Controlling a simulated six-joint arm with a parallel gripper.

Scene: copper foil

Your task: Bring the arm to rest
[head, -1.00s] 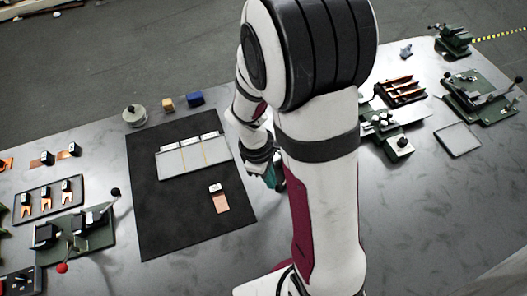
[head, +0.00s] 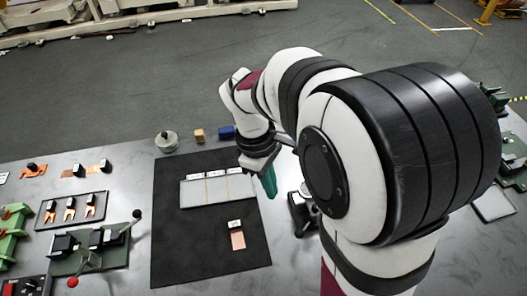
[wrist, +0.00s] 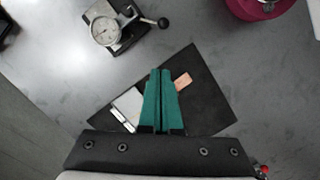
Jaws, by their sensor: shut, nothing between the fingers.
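My gripper (head: 268,182) shows in the head view above the right edge of the black mat (head: 170,255). In the wrist view its two green fingers (wrist: 163,72) point out over the mat (wrist: 205,110), close together with nothing between them. My arm is bent, with its large joint filling the right of the head view. A copper foil piece with a white label (head: 237,240) lies on the mat. It also shows in the wrist view as a copper strip (wrist: 183,81), right of the fingertips. The gripper is apart from it.
A pale tray with labelled sections (head: 192,195) lies on the mat. A dial gauge on a stand (wrist: 106,31) is near the fingers. A green lever fixture (head: 95,262) and a tray of copper pieces (head: 55,218) stand at left. A round weight (head: 167,141) sits behind the mat.

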